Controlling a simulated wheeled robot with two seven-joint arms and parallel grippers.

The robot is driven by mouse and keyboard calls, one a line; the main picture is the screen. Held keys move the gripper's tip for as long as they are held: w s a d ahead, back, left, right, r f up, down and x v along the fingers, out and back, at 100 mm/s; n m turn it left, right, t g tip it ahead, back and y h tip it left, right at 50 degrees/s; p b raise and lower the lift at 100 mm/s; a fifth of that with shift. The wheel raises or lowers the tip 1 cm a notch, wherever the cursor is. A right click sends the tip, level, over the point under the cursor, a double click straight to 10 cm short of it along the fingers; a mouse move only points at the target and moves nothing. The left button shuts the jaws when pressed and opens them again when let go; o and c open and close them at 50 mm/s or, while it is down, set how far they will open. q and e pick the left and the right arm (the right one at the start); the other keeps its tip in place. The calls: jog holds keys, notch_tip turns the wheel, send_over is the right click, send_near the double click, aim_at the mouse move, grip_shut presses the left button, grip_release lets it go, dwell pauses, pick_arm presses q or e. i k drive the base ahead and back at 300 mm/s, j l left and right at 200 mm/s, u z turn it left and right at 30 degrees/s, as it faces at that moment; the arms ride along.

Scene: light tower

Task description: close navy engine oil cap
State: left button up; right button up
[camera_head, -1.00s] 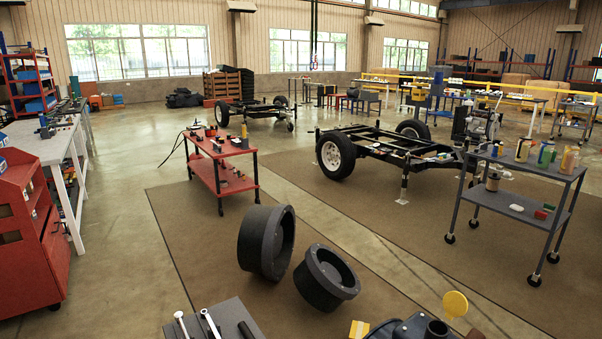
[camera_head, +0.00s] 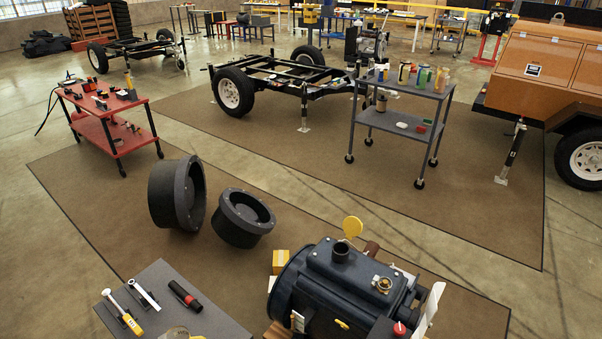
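The navy engine (camera_head: 318,284) stands at the bottom, right of centre. A dark round filler neck (camera_head: 340,252) rises from its top, and its mouth is uncovered. A round yellow cap (camera_head: 352,227) stands raised just behind the neck, apart from the mouth. Whether a hinge joins them is too small to tell. A brass-coloured fitting (camera_head: 382,284) sits on the engine's right side, and a red knob (camera_head: 399,329) is at its lower right. Neither of my grippers is in view.
A grey table (camera_head: 205,303) with hand tools stands left of the engine. Two large black drum-like parts (camera_head: 178,195) (camera_head: 242,220) are behind it. A red cart (camera_head: 110,135), a grey cart (camera_head: 400,122), a trailer frame and an orange trailer (camera_head: 550,70) stand farther back.

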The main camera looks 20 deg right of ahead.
aim_at(352, 224)
jog(key=k+l, duration=0.2)
jog(key=l, duration=0.2)
jog(key=k+l+u, duration=0.15)
jog(key=k+l, duration=0.35)
jog(key=l, duration=0.2)
jog(key=l+u, duration=0.2)
jog(key=l, duration=0.25)
jog(key=l+u, duration=0.15)
jog(key=l, duration=0.3)
jog(key=k+l+u, duration=0.2)
jog(key=l, duration=0.25)
jog(key=l+u, duration=0.15)
jog(key=l, duration=0.3)
jog(key=k+l+u, duration=0.2)
jog(key=l, duration=0.25)
jog(key=k+l+u, duration=0.15)
jog(key=l, duration=0.25)
jog(key=l+u, duration=0.15)
jog(key=l, duration=0.35)
jog(key=l+u, duration=0.15)
jog(key=l, duration=0.35)
jog(key=k+l+u, duration=0.15)
jog(key=l, duration=0.35)
jog(key=l+u, duration=0.15)
jog(key=l, duration=0.3)
jog(key=k+l+u, duration=0.15)
jog(key=l, duration=0.35)
